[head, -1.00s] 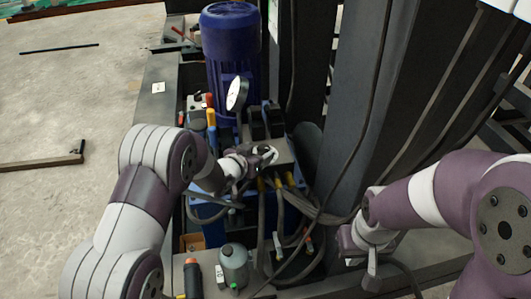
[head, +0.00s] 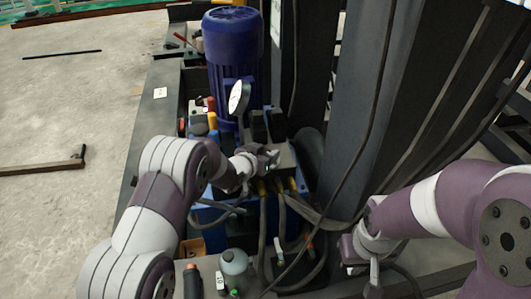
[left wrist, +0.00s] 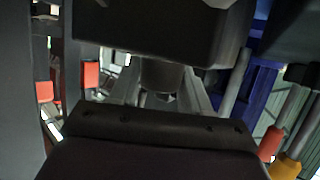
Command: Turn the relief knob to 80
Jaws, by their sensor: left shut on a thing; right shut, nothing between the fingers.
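My left gripper (head: 266,160) is at the top of the dark valve block (head: 284,160) on the blue power unit. It is shut on a small grey round part, which I take to be the relief knob. In the left wrist view this knob (left wrist: 162,75) shows between the fingers, partly covered by a dark block in front. The head view hides most of it behind the gripper, and I cannot read any scale on it. A white-faced round gauge (head: 238,97) stands just behind the gripper. My right gripper (head: 374,276) is shut and empty at the lower right.
A tall blue motor (head: 232,45) stands behind the block. Black hoses (head: 285,215) hang in front, and a thin cable crosses the view. A grey bottle (head: 234,263) and a dark orange-topped cylinder (head: 192,280) stand near the front. A dark steel column (head: 350,100) rises at the right.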

